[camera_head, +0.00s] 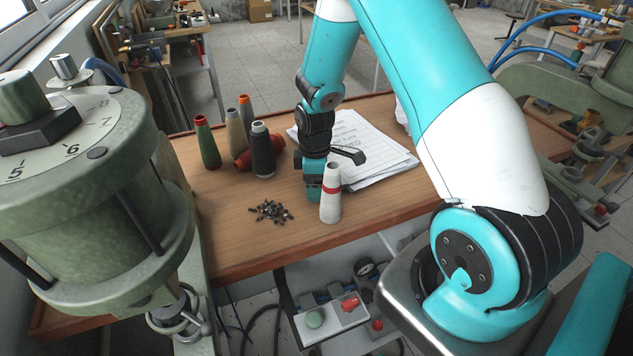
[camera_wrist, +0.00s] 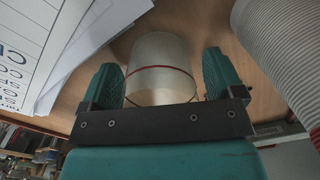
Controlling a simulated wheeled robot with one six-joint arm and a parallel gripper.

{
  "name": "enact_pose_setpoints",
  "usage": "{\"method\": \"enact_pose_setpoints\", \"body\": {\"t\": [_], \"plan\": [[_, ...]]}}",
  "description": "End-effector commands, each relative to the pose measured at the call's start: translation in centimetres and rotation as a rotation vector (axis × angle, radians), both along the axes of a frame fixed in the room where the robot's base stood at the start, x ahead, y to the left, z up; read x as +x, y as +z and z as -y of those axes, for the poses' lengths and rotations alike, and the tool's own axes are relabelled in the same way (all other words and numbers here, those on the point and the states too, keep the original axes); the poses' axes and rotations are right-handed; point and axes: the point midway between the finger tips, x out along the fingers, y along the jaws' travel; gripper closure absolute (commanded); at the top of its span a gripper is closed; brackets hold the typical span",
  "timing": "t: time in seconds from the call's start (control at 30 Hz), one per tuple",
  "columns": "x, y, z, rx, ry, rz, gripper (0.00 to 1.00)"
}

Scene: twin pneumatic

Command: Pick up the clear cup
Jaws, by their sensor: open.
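The clear cup (camera_wrist: 160,65) shows in the wrist view, see-through with a thin red line around it. It stands between the two green fingers of my gripper (camera_wrist: 160,78). The fingers are open, one on either side of it, and I cannot tell whether either touches it. In the head view my gripper (camera_head: 313,185) points down at the table behind a white thread cone with a red band (camera_head: 331,198). I cannot make out the cup there, as the gripper and the cone hide that spot.
The wooden table (camera_head: 240,245) holds papers (camera_head: 370,150) behind my gripper and small dark bits (camera_head: 271,211) to its left. Several thread cones stand at the left back, one dark grey (camera_head: 263,152). A ribbed white cone (camera_wrist: 285,50) is close on the right in the wrist view.

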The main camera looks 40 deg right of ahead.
Motion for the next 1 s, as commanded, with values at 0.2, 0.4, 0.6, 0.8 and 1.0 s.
{"method": "enact_pose_setpoints", "body": {"t": [0.2, 0.4, 0.6, 0.8, 1.0], "plan": [[0.0, 0.0, 0.0, 0.0, 0.0, 0.0, 0.48], [0.0, 0.1, 0.0, 0.0, 0.0, 0.0, 0.74], [0.0, 0.2, 0.0, -0.001, 0.0, 0.001, 0.74], [0.1, 1.9, 0.0, -0.001, 0.0, 0.004, 0.74], [0.2, 6.9, 0.0, -0.002, 0.0, 0.01, 0.74]]}}
